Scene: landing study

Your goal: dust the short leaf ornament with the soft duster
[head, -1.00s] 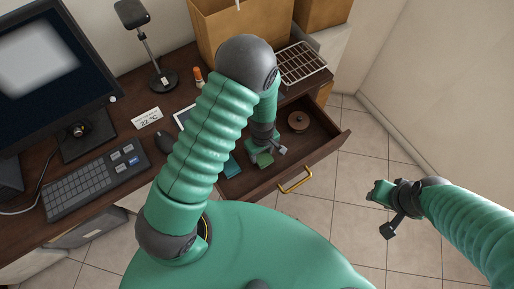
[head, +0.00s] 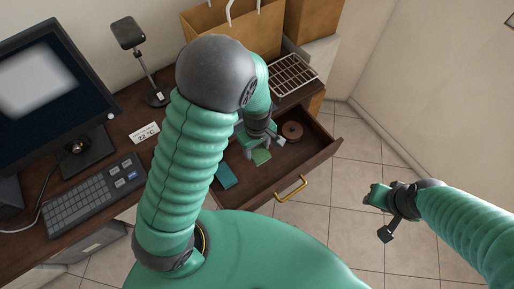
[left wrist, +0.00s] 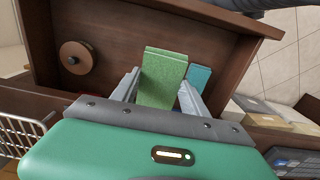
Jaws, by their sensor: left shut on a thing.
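My left gripper (head: 262,140) reaches down into the open drawer. It is shut on a green, soft-looking block (left wrist: 163,78), which stands between its two grey fingers in the left wrist view. The block shows below the gripper in the head view (head: 261,157). I cannot tell whether this block is the soft duster. I cannot make out a leaf ornament in either view. My right gripper (head: 376,196) is at the right, above the tiled floor and apart from everything; its fingers are too small to read.
The drawer (head: 312,163) also holds a round wooden piece (head: 292,131) and a teal block (head: 224,177). A wire rack (head: 292,75) and paper bag (head: 240,28) stand behind it. A keyboard (head: 95,198), monitor (head: 50,75) and lamp (head: 130,35) are at left.

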